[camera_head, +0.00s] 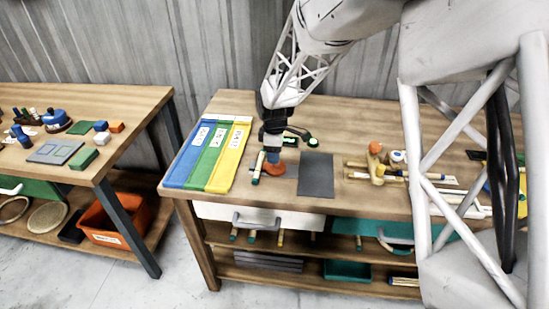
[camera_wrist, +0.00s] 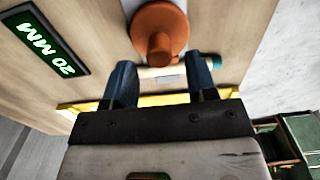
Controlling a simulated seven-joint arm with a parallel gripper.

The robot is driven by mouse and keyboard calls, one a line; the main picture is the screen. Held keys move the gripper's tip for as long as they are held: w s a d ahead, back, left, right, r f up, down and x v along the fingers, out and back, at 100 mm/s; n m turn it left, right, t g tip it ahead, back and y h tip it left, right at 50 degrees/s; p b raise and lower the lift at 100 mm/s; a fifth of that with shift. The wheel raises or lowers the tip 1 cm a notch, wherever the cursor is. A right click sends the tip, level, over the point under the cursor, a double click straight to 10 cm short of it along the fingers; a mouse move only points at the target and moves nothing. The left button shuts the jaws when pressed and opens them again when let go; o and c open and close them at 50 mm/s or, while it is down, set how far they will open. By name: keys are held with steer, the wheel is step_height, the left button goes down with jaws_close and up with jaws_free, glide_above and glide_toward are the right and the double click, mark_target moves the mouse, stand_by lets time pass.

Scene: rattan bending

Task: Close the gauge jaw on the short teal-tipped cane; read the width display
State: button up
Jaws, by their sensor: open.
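The orange gauge piece (camera_wrist: 160,28), a round disc with a smaller knob, lies just beyond my fingertips in the wrist view; it also shows as an orange base (camera_head: 274,169) on the right table. My gripper (camera_wrist: 160,68) is open, pointing down, with its two blue-grey fingers apart and nothing clearly held. The short cane (camera_wrist: 150,73) is pale with a teal tip (camera_wrist: 215,62); it lies across the fingertips, partly hidden by them. In the head view it shows beside the gripper (camera_head: 258,166). The width display (camera_wrist: 44,42) reads 20 MM in green digits.
Blue, green and yellow boards (camera_head: 207,155) lie left of my gripper. A dark grey mat (camera_head: 316,175) lies to its right, then wooden tools (camera_head: 377,165). A separate left table (camera_head: 60,160) holds blocks, with an orange bin (camera_head: 115,219) below.

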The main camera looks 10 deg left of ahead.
steer(key=shift+r, duration=2.35)
steer(key=shift+s+d+r, duration=0.2)
steer(key=shift+d+r, duration=0.1)
steer(key=shift+d, duration=0.05)
steer(key=s+d+r+m+t, duration=0.1)
steer(key=s+d+r+m, duration=0.4)
steer(key=s+d+r, duration=0.3)
steer(key=s+d+r+m, duration=0.45)
steer(key=s+d, duration=0.35)
steer(key=d, duration=0.2)
steer(key=s+d+r+m, duration=0.1)
steer(key=s+d+m, duration=0.3)
steer(key=s, duration=0.6)
steer(key=s+d+r+m+t, duration=0.1)
steer(key=s+d+m, duration=0.3)
steer(key=s, duration=0.6)
steer(key=shift+s+d+m+t, duration=0.3)
steer(key=shift+s+d+m, duration=0.05)
steer(key=shift+d, duration=0.55)
